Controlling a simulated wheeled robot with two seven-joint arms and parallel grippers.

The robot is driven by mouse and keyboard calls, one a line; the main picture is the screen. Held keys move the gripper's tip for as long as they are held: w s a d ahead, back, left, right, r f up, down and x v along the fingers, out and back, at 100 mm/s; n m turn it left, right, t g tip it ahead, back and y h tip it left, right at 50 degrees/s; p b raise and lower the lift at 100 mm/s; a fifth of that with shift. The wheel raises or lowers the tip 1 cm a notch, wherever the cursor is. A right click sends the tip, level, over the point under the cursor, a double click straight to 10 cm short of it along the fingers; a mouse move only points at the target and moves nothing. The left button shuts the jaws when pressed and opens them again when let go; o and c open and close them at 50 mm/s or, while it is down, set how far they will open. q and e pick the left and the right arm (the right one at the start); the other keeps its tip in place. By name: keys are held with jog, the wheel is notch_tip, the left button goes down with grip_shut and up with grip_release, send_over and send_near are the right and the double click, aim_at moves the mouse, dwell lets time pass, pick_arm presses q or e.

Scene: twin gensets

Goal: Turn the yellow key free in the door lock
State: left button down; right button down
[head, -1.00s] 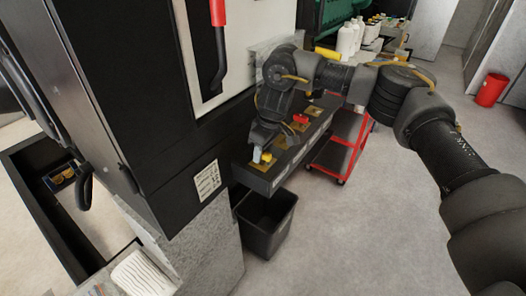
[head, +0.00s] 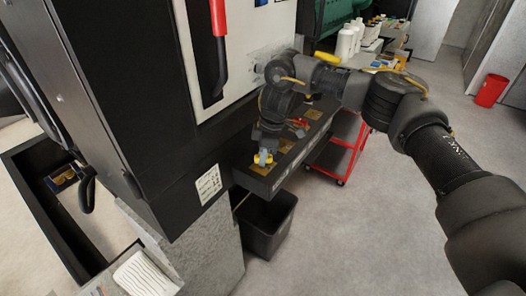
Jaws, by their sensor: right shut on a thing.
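My right arm reaches in from the right, and its gripper (head: 264,153) points down at the near end of a black ledge with several brass plates. The right gripper is shut on the yellow key (head: 268,159), of which only a small part shows beside the fingers. The lock under the key is hidden by the gripper. A red key or handle (head: 299,124) sits on another brass plate farther along the ledge (head: 262,185). My left gripper does not show in this view.
A dark cabinet (head: 130,110) with a red-and-black handle (head: 219,40) stands at left. A black bin (head: 268,222) is under the ledge. A red cart (head: 345,150) stands behind. A red bin (head: 490,90) is at far right.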

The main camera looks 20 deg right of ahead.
jog(key=n+g+p, duration=0.1)
jog(key=n, duration=0.5)
jog(key=shift+r, duration=0.15)
jog(key=n+p, duration=0.1)
jog(key=n, duration=0.2)
jog(key=shift+g+h+p, duration=0.3)
jog(key=shift+g+p, duration=0.1)
jog(key=shift+n, duration=1.1)
jog(key=c, duration=1.2)
grip_release()
notch_tip(320, 180, up, 7)
jog(key=p, duration=0.7)
jog(key=shift+r+p, duration=0.2)
jog(key=shift+p, duration=0.15)
